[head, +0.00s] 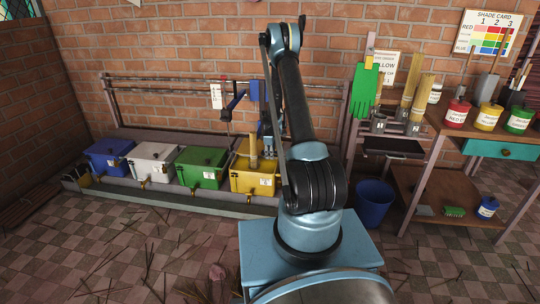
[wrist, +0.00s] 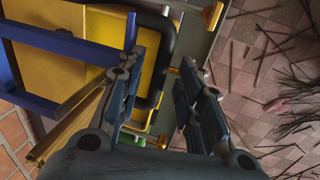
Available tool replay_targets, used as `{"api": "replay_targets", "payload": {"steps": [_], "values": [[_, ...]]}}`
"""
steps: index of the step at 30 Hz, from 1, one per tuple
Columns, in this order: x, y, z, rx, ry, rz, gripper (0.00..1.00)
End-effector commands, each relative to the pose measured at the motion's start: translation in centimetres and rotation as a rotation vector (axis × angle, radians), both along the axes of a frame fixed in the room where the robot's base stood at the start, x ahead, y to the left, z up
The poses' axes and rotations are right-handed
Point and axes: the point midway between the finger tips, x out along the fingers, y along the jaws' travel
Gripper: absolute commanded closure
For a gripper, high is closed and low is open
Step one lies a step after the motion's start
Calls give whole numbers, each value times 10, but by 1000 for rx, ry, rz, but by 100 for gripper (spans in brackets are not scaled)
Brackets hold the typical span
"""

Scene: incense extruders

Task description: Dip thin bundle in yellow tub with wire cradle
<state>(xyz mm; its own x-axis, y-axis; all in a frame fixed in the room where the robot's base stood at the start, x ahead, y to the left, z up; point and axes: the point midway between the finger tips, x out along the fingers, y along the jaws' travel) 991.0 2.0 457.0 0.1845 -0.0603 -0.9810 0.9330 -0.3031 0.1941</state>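The yellow tub (head: 256,181) is the rightmost in a row of tubs against the wall. An upright tan bundle-like piece (head: 253,150) shows at its top; I cannot tell if it is inside. I cannot make out which part is the wire cradle.
Green (head: 203,168), white (head: 153,163) and blue (head: 109,157) tubs stand left of the yellow one. Tan bundles (head: 420,97) stand in a rack at right. A blue bucket (head: 374,204) stands on the floor. Loose dark sticks litter the otherwise open floor.

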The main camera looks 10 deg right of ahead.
Motion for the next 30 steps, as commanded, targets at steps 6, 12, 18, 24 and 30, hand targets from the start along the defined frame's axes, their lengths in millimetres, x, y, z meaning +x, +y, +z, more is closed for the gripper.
{"api": "replay_targets", "payload": {"steps": [6, 12, 18, 24, 30], "values": [[0, 0, 0, 0, 0, 0, 100], [0, 0, 1, 0, 0, 0, 100], [0, 0, 12, 0, 0, 0, 100], [0, 0, 34, 0, -1, 0, 100], [1, 0, 55, 0, -1, 0, 100]]}}
